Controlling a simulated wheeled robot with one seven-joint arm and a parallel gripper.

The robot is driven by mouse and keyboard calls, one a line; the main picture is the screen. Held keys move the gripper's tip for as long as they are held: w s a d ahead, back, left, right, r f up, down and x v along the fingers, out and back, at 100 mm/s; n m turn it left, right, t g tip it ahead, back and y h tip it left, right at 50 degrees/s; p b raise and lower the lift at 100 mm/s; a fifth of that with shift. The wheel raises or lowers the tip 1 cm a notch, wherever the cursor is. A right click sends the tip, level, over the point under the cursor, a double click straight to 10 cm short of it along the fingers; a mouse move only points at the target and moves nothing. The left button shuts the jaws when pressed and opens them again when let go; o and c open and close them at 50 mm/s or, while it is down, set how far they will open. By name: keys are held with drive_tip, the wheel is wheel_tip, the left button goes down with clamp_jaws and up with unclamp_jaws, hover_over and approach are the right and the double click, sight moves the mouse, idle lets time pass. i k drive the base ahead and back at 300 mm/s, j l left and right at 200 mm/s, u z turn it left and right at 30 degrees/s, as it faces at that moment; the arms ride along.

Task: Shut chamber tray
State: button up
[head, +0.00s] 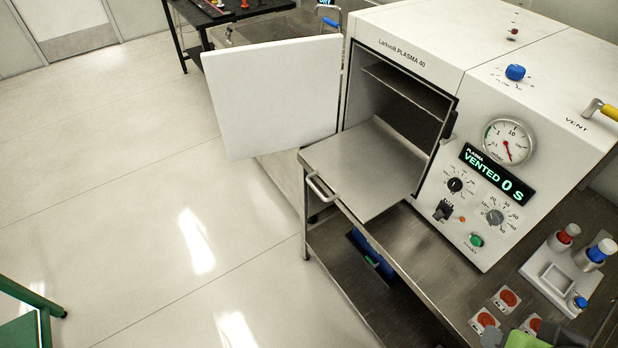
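The chamber tray (366,168) is a flat grey metal plate. It sticks far out of the open plasma chamber towards the lower left, with a bar handle (320,188) on its front edge. The tray's top looks empty. The chamber opening (405,100) is dark inside, with a shelf plate above the tray. The white chamber door (272,95) stands swung open to the left of the opening. My gripper is not clearly in view; a dark and green shape at the bottom right edge cannot be made out.
The plasma machine (430,45) has a display (497,173) reading "VENTED 0 S", a gauge, knobs and a green button. It stands on a metal bench (455,285). A holder with bottles (568,270) and red-dotted cards (508,298) sit at right.

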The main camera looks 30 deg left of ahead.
sight(370, 165)
drive_tip(key=u, duration=1.4)
drive_tip(key=j+u, duration=0.1)
drive_tip(key=u, duration=0.3)
drive_tip(key=i+j+u, duration=0.1)
drive_tip(key=u, duration=0.35)
drive_tip(key=i+u, duration=0.1)
drive_tip(key=u, duration=0.3)
drive_tip(key=i+j+u, duration=0.1)
drive_tip(key=u, duration=0.3)
drive_tip(key=i+u, duration=0.1)
drive_tip(key=u, duration=0.35)
